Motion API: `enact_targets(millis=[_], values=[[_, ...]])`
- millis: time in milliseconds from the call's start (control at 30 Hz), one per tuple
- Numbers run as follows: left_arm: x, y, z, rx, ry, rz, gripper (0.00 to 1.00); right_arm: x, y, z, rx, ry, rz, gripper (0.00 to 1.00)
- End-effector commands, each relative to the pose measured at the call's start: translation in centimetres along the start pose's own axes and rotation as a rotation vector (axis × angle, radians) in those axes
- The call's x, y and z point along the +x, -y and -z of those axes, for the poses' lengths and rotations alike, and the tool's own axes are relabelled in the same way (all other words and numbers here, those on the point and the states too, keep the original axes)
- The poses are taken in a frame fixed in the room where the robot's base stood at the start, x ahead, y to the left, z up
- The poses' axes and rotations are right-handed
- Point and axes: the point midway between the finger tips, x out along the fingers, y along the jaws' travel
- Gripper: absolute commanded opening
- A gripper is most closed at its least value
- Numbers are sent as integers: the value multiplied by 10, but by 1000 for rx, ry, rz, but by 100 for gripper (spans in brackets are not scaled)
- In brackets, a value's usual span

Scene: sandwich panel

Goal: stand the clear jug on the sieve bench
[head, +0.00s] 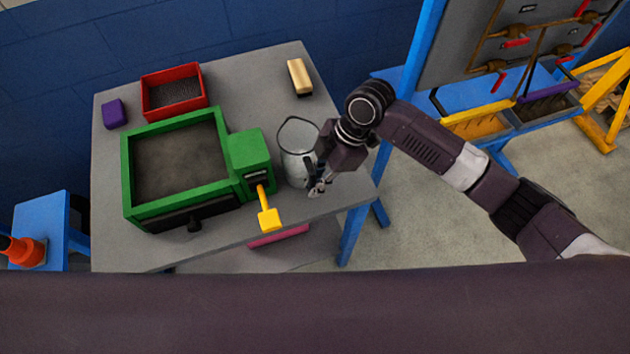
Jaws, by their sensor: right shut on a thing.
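The clear jug (296,158) is upright at the right front part of the grey sieve bench (240,95), just right of the green sieve box. My right gripper (316,186) is at the jug's right side, shut on its handle. The gripper hides part of the handle. I cannot tell whether the jug's base touches the bench top. My left gripper is not in view.
The green sieve box (128,178) with a yellow lever (267,211) fills the bench's middle. A red tray (172,70), a purple block (115,113) and a cream-topped brush or block (299,77) lie behind. Blue frame posts (423,50) stand to the right.

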Motion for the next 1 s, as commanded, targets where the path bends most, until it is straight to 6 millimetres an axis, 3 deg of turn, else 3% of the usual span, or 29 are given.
enact_targets(millis=[100, 133, 300, 633, 767, 1000], values=[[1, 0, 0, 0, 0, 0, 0, 1, 0, 0, 0, -1, 0, 0], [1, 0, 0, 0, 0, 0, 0, 2, 0, -1, 0, 0, 0, 12], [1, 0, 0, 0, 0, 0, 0, 1, 0, 0, 0, 0, 0, 29], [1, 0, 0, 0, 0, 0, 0, -3, -1, 0, -1, 0, -2, 29], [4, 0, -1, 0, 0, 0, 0, -20, -2, 0, -1, -1, -4, 29], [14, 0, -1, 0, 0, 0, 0, -71, -2, -1, -2, 0, -5, 29]])
